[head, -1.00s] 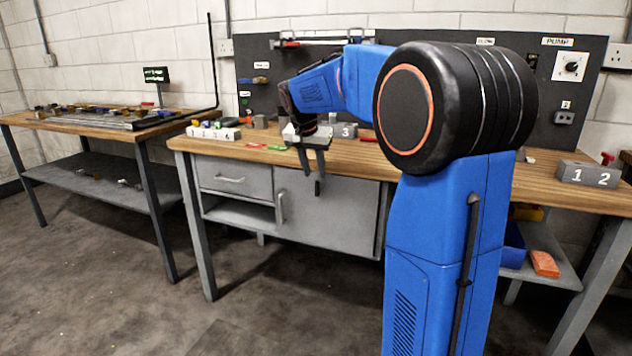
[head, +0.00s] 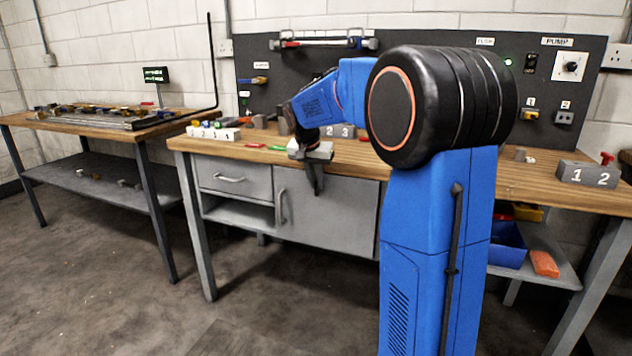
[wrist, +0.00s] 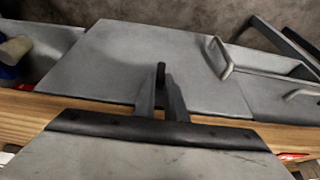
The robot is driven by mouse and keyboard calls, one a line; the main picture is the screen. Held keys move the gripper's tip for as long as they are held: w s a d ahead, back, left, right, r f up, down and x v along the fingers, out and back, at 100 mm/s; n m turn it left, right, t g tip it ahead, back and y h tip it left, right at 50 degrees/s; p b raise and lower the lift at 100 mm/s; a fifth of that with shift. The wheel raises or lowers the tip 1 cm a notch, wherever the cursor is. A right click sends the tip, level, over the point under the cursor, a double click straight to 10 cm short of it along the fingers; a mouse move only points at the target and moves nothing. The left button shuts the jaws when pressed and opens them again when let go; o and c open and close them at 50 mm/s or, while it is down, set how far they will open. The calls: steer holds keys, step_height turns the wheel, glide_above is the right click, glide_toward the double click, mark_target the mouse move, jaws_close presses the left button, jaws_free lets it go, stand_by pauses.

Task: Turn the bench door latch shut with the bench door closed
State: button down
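The grey bench door (head: 340,222) fills the right part of the cabinet under the workbench and looks closed. It also shows in the wrist view (wrist: 105,65), with its bar handle (wrist: 218,57) to the right. The door latch (wrist: 161,70), a dark upright bar, stands at the door's top edge. My gripper (head: 316,187) reaches down in front of that edge. In the wrist view the two fingers (wrist: 160,95) are close together on either side of the latch and look shut on it. The fingers hide the latch's lower part, and I cannot tell its exact angle.
A drawer (head: 232,179) lies left of the door. A blue bin (head: 507,247) is on the lower shelf to the right. The floor in front is clear.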

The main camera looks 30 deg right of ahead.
mark_target(315, 187)
steer(key=shift+w, duration=0.1)
steer(key=g+h, duration=0.1)
steer(key=w+a+g+h, duration=0.1)
steer(key=g, duration=0.1)
steer(key=shift+f+n+h, duration=0.2)
steer(key=shift+n+h, duration=0.2)
steer(key=g+h, duration=0.2)
steer(key=w+f+n+g+h, duration=0.1)
steer(key=g, duration=0.1)
steer(key=shift+a+h, duration=0.3)
steer(key=shift+a, duration=0.05)
steer(key=shift+w+a+f+n+g+h, duration=0.15)
steer(key=shift+f+n+g+h, duration=0.15)
steer(key=shift+n+g+h, duration=0.35)
steer(key=shift+w+a+f+n+g+h, duration=0.1)
steer(key=shift+f+n+g+h, duration=0.15)
steer(key=shift+g+h, duration=0.55)
steer(key=shift+f+n+g+h, duration=0.25)
steer(key=shift+g+h, duration=0.2)
steer(key=shift+h, duration=0.5)
